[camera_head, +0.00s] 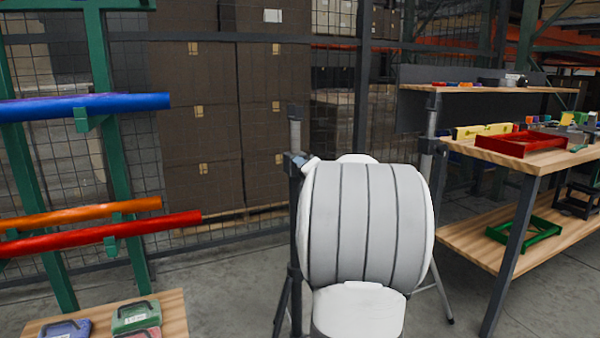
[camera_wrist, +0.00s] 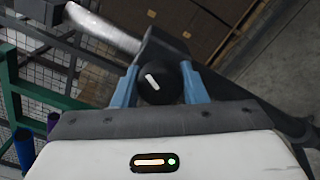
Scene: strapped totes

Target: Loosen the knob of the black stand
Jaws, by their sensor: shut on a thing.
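The black stand (camera_head: 295,220) stands upright left of my arm in the head view, with a grey inner tube (camera_head: 295,130) rising from its top. In the wrist view its black collar and tube run diagonally across the picture. The round black knob (camera_wrist: 154,88) with a white mark sits at the collar. My gripper (camera_wrist: 163,80) has its blue fingers closed on the knob, one on each side. In the head view my white and grey arm hides most of the gripper and the knob.
A grey stand (camera_head: 430,130) is behind my arm on the right. A wooden workbench (camera_head: 470,240) with a red tray (camera_head: 520,143) stands at right. A green rack (camera_head: 105,130) with coloured tubes is at left. Stacked brown boxes (camera_head: 200,120) are behind the mesh.

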